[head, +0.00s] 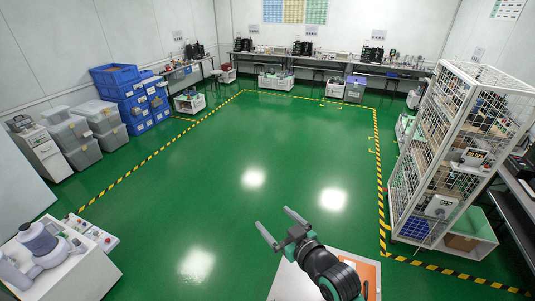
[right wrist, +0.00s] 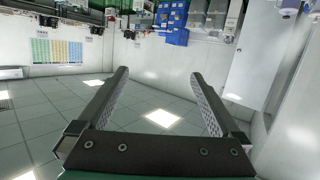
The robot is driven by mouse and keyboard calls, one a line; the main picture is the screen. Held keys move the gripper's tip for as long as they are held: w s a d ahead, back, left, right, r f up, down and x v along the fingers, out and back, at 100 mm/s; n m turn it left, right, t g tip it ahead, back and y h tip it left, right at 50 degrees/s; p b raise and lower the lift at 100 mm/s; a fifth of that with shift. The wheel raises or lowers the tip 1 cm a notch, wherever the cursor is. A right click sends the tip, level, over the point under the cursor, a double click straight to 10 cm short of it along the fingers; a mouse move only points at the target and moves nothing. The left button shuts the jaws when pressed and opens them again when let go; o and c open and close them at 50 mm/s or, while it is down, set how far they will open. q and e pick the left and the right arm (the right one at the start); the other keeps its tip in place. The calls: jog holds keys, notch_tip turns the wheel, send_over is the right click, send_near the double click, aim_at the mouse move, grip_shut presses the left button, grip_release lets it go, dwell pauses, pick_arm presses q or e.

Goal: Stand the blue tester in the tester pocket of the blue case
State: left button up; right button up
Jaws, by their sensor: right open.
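Neither the blue tester nor the blue case with its tester pocket can be made out in either view. My right gripper (head: 272,216) is at the lower middle of the head view, with its two fingers spread apart over the green floor. In the right wrist view its fingers (right wrist: 159,73) stand wide apart with nothing between them. My left gripper is not in view.
A white surface with an orange panel (head: 367,275) lies below my right arm. A white wire cage (head: 420,165) stands at the right. Blue crates (head: 117,88) and grey bins (head: 72,137) are stacked at the left. Workbenches (head: 330,67) line the far wall. The green floor (head: 285,140) between is clear.

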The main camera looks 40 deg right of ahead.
jog(key=w+a+r+n+t+y, duration=0.1)
jog(key=a+r+t, duration=0.2)
jog(key=r, duration=0.8)
jog(key=a+r+t, duration=0.2)
jog(key=a+r, duration=0.1)
jog(key=r, duration=0.7)
jog(key=s+a+r+t+y, duration=0.1)
jog(key=s+r, duration=0.3)
jog(key=r, duration=0.4)
jog(key=s+a+r+n+t+y, duration=0.1)
jog(key=s+a+r+t, duration=0.3)
jog(key=r, duration=0.4)
jog(key=s+a+r+t+y, duration=0.1)
jog(key=s+r, duration=0.3)
jog(key=r, duration=0.4)
jog(key=shift+s+a+r+t+y, duration=0.15)
jog(key=shift+a+t+y, duration=0.25)
jog(key=shift+a+t, duration=0.45)
jog(key=shift+s, duration=0.1)
jog(key=shift+c, duration=0.7)
jog(key=c, duration=0.3)
jog(key=shift+n, duration=0.3)
